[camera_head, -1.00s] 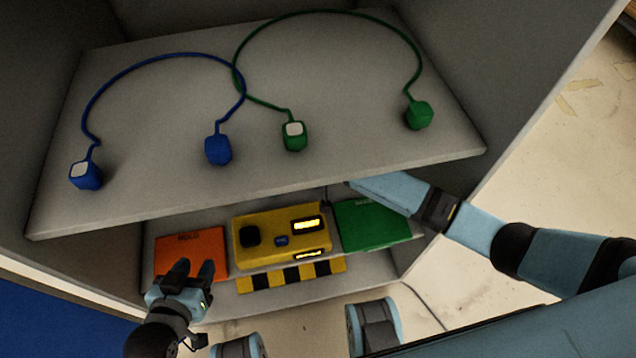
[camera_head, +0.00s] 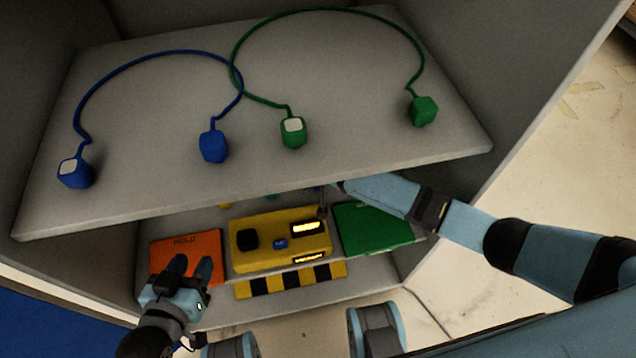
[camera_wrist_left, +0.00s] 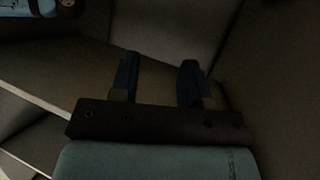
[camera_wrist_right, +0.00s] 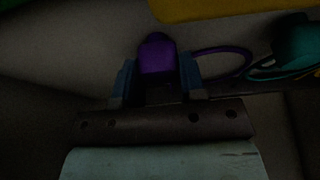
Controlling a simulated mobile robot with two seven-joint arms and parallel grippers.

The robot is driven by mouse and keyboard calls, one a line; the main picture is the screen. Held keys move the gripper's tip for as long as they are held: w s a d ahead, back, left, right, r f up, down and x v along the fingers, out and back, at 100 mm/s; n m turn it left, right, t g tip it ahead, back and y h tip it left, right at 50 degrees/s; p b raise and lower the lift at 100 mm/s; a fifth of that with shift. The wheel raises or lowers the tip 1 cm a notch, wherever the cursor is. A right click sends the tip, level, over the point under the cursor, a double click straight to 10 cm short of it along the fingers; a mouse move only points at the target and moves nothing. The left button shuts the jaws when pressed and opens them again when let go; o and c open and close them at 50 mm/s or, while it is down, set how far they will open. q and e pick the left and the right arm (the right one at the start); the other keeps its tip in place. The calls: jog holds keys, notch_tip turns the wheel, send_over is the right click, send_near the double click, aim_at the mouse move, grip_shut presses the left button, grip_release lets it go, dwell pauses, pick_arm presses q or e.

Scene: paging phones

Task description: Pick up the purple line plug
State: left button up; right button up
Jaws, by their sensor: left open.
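The purple line plug (camera_wrist_right: 157,55) shows in the right wrist view, with a purple cord (camera_wrist_right: 228,58) curving off to its right. My right gripper (camera_wrist_right: 158,78) is open, its fingers on either side of the plug with the plug's body at and beyond the tips. I cannot tell whether they touch it. In the head view, my right arm reaches under the upper shelf, which hides its gripper and the plug. My left gripper (camera_head: 190,266) is open and empty in front of the orange panel; its fingers also show in the left wrist view (camera_wrist_left: 160,78).
The upper shelf (camera_head: 350,155) holds blue plugs (camera_head: 213,147) and green plugs (camera_head: 293,132) on looped cords. Below are the orange panel (camera_head: 186,245), a yellow phone unit (camera_head: 265,255) and a green panel (camera_head: 375,228). A teal plug (camera_wrist_right: 297,40) lies right of the purple one.

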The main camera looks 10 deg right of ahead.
jog(key=shift+c, duration=0.8)
